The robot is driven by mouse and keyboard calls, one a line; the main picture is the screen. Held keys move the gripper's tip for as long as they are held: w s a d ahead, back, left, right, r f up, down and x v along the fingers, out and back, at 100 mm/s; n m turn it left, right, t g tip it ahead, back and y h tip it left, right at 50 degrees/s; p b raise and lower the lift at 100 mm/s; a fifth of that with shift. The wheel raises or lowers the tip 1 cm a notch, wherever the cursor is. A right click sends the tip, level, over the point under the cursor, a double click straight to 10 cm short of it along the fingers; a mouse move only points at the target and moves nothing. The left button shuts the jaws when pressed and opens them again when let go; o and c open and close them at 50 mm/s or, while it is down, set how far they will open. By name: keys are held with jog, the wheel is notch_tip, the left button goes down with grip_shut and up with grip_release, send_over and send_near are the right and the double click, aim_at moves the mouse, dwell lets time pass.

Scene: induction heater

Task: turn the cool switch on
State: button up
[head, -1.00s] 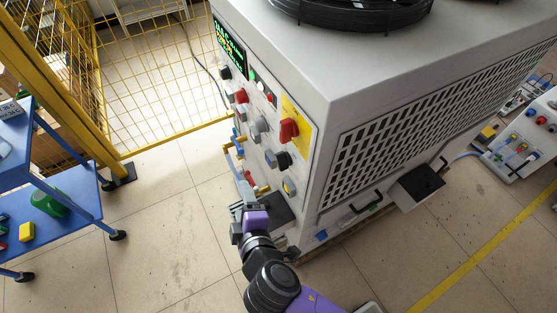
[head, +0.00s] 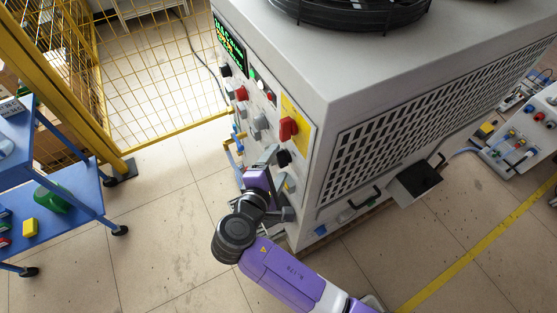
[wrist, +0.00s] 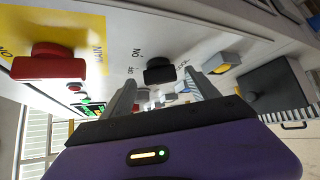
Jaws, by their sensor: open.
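The control panel (head: 262,100) on the side of the grey machine carries several knobs. In the wrist view a black knob (wrist: 159,71) with small ON and OFF marks beside it stands between my fingers' tips, ahead of them. The same black knob (head: 284,158) shows partly in the head view. My gripper (wrist: 162,88) is open and empty, facing the panel, with no contact visible. In the head view my gripper (head: 276,168) is close to the panel's lower part.
A large red knob (wrist: 50,65) on a yellow plate is left of the black knob in the wrist view; a grey and yellow knob (wrist: 222,63) is right of it. A black box (wrist: 277,92) juts out beyond. A blue cart (head: 75,180) stands left, with open floor between.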

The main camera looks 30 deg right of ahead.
jog(key=shift+x, duration=0.75)
jog(key=c, duration=1.4)
jog(key=shift+o, duration=0.2)
jog(key=shift+f, duration=0.1)
